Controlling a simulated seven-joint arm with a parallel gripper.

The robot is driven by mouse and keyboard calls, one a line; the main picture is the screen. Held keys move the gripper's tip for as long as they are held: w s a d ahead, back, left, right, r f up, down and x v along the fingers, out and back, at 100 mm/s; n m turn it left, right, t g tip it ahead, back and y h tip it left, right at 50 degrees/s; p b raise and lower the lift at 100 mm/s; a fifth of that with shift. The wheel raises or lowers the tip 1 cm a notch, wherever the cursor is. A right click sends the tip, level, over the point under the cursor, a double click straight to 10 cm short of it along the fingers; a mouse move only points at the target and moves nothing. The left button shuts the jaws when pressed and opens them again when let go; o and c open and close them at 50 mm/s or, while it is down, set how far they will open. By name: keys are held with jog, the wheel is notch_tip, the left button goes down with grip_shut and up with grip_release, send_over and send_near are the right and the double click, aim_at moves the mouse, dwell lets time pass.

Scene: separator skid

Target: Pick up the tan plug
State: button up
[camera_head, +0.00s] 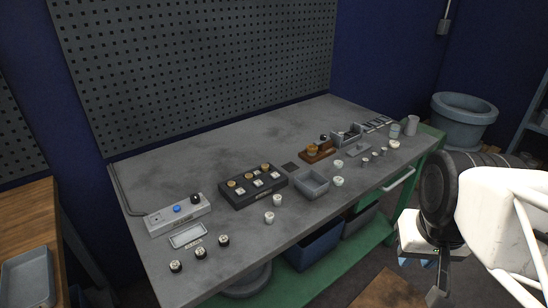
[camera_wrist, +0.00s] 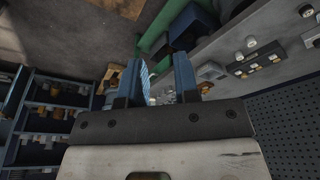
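Several small round tan or gold-topped pieces sit on a black block (camera_head: 253,185) in the middle of the workbench. Another tan round piece (camera_head: 312,148) sits on a brown wooden block (camera_head: 318,155) farther back. I cannot tell which of these is the tan plug. Pale cream plugs stand loose on the bench, among them one near the front (camera_head: 269,217). My gripper (camera_wrist: 158,60) shows two blue fingers apart with nothing held between them. In the head view my gripper hangs at the right, off the bench's front edge and well away from the pieces.
A grey open bin (camera_head: 311,187) stands beside the black block. A control box with a blue button (camera_head: 177,210) and several dark-topped pieces are at the left. A pegboard (camera_head: 200,50) rises behind the bench. Blue bins (camera_head: 314,246) sit on the green lower shelf.

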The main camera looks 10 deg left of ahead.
jog(key=o, duration=0.5)
jog(key=shift+o, duration=0.2)
jog(key=w+a+r+m, duration=0.1)
jog(key=w+a+m, duration=0.25)
jog(key=w, duration=0.65)
jog(key=w+a+m+g, duration=0.1)
jog(key=w+a+m, duration=0.25)
jog(key=w, duration=0.65)
jog(key=w+a+r+m, duration=0.1)
jog(key=w+a+m, duration=0.3)
jog(key=w, duration=0.6)
jog(key=w+a+f+m, duration=0.2)
jog(key=w+a+f, duration=0.3)
jog(key=w+a, duration=0.2)
jog(key=w+a+f+m+g, duration=0.1)
jog(key=w+a+f+m, duration=0.2)
jog(key=w+a+f, duration=0.3)
jog(key=w+a+f+m, duration=0.3)
jog(key=w+a+f, duration=0.2)
jog(key=w+a, duration=0.4)
jog(key=shift+w+a+f+g, duration=0.2)
jog(key=shift+w+f+g, duration=0.15)
jog(key=shift+w, duration=0.3)
jog(key=shift+w+a+f, duration=0.3)
jog(key=shift+a+f, duration=0.15)
